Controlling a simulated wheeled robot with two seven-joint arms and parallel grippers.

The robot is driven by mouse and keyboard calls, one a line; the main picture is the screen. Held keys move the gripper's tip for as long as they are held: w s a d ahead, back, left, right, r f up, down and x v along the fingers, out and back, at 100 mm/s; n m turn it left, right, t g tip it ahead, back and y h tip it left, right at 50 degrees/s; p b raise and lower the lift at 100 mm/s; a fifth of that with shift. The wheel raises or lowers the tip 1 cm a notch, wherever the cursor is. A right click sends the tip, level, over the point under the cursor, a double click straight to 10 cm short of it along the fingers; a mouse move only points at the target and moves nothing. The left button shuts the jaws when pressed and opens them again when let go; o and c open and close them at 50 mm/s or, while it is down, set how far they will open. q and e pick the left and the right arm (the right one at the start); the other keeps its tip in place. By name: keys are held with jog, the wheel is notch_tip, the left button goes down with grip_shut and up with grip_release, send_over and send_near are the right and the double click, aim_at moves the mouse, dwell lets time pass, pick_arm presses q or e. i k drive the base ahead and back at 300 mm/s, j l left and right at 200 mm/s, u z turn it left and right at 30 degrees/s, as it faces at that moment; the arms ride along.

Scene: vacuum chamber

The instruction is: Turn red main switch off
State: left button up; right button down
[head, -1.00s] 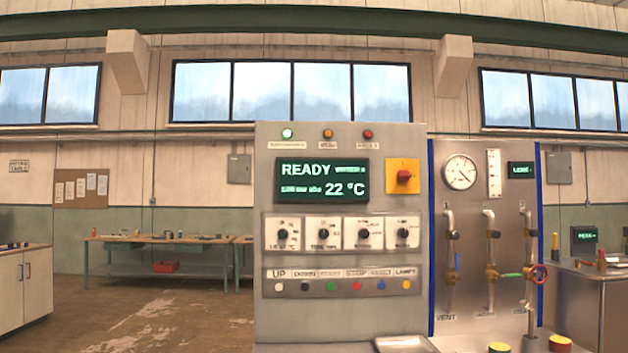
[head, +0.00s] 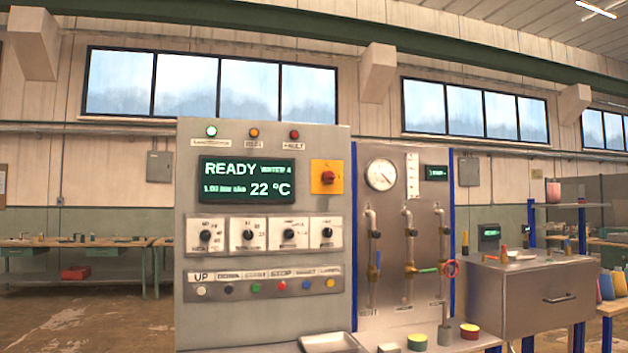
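The red main switch (head: 328,177) is a red knob on a yellow square plate (head: 319,189). It sits at the upper right of the grey control panel (head: 265,310), to the right of the green display (head: 246,180), which reads READY and 22 °C. The knob's exact angle is too small to tell. Neither of my grippers shows in the head view, and nothing covers the switch.
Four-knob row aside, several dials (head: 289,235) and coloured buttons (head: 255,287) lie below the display. A gauge and pipe board (head: 390,290) stands right of the panel. A metal tray (head: 328,342) and round pots (head: 417,342) sit in front. A metal cabinet (head: 520,300) stands right.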

aim_at(328, 177)
jog(key=i+z, duration=0.25)
jog(key=i, duration=0.25)
jog(key=i+j+z, duration=0.3)
jog(key=i, duration=0.2)
jog(key=i+j+z, duration=0.25)
jog(key=i, duration=0.25)
jog(key=i+j+z, duration=0.25)
jog(key=i, duration=0.2)
